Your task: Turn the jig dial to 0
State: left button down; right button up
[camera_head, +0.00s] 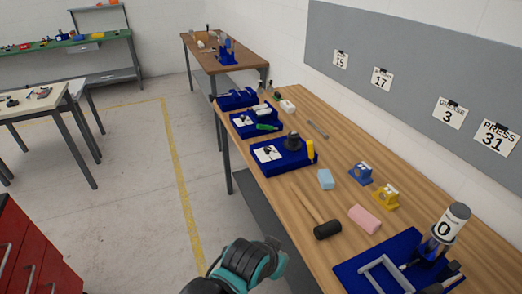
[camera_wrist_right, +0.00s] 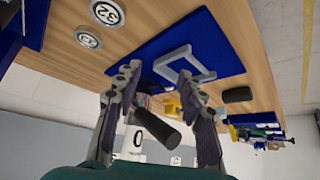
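The jig stands on a blue base plate (camera_head: 350,268) at the bottom right of the head view, with a grey U-shaped handle (camera_head: 372,276).
A mallet (camera_head: 318,222), a pink block (camera_head: 364,219), a light-blue block (camera_head: 325,179), and yellow (camera_head: 385,197) and blue (camera_head: 361,173) fixtures lie left of the jig. Round labels, one reading "32" (camera_wrist_right: 107,12), show in the wrist view. A red cabinet (camera_head: 35,250) stands at left.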

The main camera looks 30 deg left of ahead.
aim_at(266, 149)
jog(key=i+j+u, duration=0.1)
jog(key=u, duration=0.75)
